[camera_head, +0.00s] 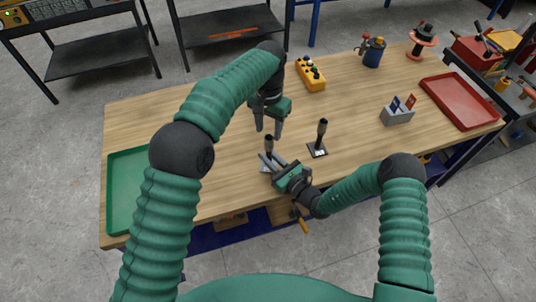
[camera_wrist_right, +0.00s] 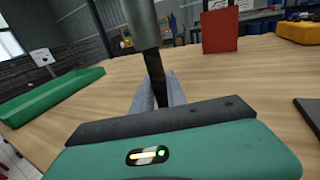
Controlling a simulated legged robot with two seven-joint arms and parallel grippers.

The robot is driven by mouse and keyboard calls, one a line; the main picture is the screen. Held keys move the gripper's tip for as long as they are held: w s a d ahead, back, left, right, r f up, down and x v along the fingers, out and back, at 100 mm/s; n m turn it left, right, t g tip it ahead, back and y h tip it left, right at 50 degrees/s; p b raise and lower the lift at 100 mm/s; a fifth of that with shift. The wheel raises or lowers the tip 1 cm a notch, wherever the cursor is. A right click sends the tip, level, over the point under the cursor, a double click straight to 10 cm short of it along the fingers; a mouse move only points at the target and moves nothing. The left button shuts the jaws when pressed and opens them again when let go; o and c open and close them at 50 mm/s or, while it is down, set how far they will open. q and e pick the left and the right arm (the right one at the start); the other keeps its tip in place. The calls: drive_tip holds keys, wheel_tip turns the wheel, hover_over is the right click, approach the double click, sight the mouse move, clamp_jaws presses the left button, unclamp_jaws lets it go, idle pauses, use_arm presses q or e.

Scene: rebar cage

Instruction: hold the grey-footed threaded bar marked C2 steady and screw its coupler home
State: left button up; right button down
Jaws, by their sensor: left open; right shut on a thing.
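The grey-footed threaded bar (camera_head: 269,153) stands upright near the front of the table, its grey foot partly hidden by my right gripper (camera_head: 271,164). A dark coupler (camera_head: 269,141) sits at its top. In the right wrist view the bar (camera_wrist_right: 156,80) stands between my right fingers (camera_wrist_right: 157,96), which are shut on it below the wide grey coupler (camera_wrist_right: 142,20). My left gripper (camera_head: 268,131) is open, pointing down just above the coupler; I cannot tell whether it touches. No C2 mark is readable.
A second bar (camera_head: 321,135) with a black foot stands close to the right. A grey card holder (camera_head: 396,117), red tray (camera_head: 459,100), yellow button box (camera_head: 311,75) and green tray (camera_head: 125,200) lie around. The table's middle left is clear.

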sight(269, 142)
use_arm(q)
drive_tip(key=n, duration=0.2)
drive_tip(key=r+n, duration=0.1)
drive_tip(key=n, duration=0.2)
drive_tip(key=shift+r, duration=0.15)
wheel_tip(269, 142, down, 8)
drive_tip(key=shift+f, duration=0.1)
idle(0.4)
clamp_jaws()
drive_tip(key=shift+d, duration=0.1)
drive_tip(key=shift+o, duration=0.7)
unclamp_jaws()
